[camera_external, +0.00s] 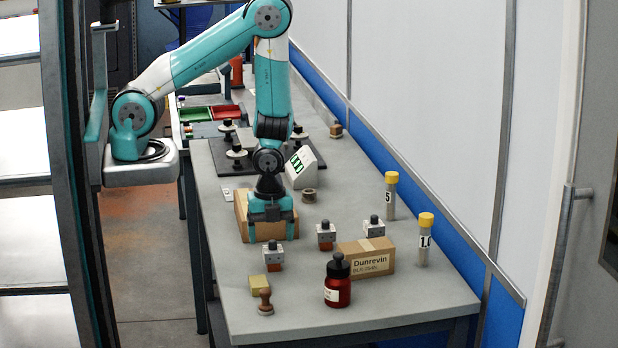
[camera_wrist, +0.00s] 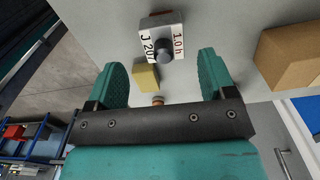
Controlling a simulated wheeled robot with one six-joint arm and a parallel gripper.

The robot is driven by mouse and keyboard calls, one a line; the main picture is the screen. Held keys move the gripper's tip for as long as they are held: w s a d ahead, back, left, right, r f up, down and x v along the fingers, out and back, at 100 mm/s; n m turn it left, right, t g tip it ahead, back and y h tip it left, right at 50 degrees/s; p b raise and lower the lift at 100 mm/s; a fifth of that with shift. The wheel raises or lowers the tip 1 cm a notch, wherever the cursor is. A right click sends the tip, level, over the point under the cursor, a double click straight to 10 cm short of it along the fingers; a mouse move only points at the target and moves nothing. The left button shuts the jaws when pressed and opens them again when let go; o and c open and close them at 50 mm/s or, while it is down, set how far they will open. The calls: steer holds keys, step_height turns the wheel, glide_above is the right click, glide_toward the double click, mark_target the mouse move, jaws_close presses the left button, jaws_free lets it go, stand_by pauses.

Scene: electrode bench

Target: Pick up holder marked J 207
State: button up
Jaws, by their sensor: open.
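The holder marked J 207 (camera_wrist: 150,44) shows in the wrist view as a small grey block with a black knob, a "J 207" label and a "1.0 h" label. It lies past the fingertips, between their lines and not touched. By its neighbours, it is the holder (camera_external: 273,256) with a reddish-brown lower part in the external view. My gripper (camera_external: 271,232) points down, open and empty, above and behind this holder. Its two teal fingers also show spread apart in the wrist view (camera_wrist: 161,72).
A yellow block (camera_external: 259,284) and a wooden stamp (camera_external: 265,303) stand just in front of the holder. Two similar holders (camera_external: 326,237) (camera_external: 374,227), a Dunrevin box (camera_external: 378,258) and a red bottle (camera_external: 338,288) stand to the right. A cardboard box (camera_external: 241,212) sits behind my gripper.

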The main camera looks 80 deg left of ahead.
mark_target(273, 248)
steer(key=shift+w+a+f+p, duration=0.15)
steer(key=shift+f+p, duration=0.4)
steer(key=shift+f, duration=0.8)
steer(key=shift+w+a+f+p, duration=0.1)
steer(key=shift+f+p, duration=0.45)
steer(key=shift+f, duration=0.75)
steer(key=shift+c, duration=0.4)
steer(key=c, duration=1.2)
